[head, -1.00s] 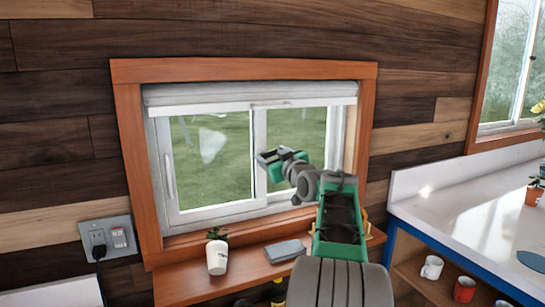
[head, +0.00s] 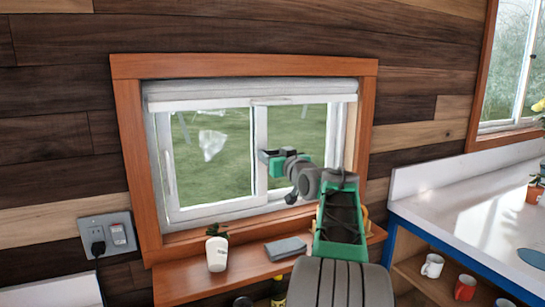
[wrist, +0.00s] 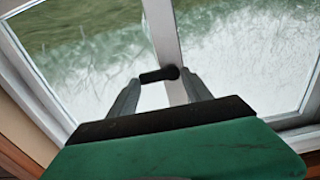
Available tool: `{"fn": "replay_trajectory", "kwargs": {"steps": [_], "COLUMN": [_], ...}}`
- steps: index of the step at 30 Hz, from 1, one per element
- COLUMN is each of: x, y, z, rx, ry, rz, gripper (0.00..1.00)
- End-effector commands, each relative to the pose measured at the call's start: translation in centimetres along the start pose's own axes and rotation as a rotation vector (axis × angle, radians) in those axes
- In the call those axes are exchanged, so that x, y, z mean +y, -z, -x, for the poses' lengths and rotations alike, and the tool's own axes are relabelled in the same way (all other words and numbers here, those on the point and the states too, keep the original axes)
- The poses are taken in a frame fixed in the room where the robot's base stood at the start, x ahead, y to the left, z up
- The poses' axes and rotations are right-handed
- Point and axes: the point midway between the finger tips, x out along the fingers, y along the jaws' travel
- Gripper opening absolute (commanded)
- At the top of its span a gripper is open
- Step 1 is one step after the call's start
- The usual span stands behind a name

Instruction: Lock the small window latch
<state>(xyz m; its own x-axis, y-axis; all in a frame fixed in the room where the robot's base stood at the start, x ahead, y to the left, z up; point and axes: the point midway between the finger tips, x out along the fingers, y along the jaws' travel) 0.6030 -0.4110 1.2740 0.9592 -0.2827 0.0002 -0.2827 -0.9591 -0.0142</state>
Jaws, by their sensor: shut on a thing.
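The latch is a small black handle (wrist: 156,76) with a round pivot on the window's white middle post (wrist: 163,35). In the wrist view the handle points left from the pivot, nearly level in the picture. My gripper (wrist: 160,77) has one grey finger at each end of the handle and is shut on it. In the head view my gripper (head: 263,156) is at the middle post of the small window (head: 210,154), and the latch is hidden behind it. The window panes appear closed against the post.
A wall outlet (head: 107,234) is at the left. A white counter (head: 460,215) stands at the right, with mugs (head: 432,265) on a shelf beneath.

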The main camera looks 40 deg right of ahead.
Motion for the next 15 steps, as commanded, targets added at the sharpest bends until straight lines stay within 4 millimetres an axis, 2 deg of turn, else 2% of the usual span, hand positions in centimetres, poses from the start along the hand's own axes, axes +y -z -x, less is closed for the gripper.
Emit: {"fn": "replay_trajectory", "kwargs": {"steps": [6,7,13,15], "x": [0.08,0.07,-0.04,-0.08], "y": [0.06,0.05,0.03,0.02], "z": [0.01,0.01,-0.02,-0.03], "rx": [0.001,0.001,0.0,0.0], "ry": [-0.002,-0.002,0.0,0.001], "rz": [-0.002,-0.002,-0.001,-0.001], "gripper": [0.17,0.59,0.76,0.76]}}
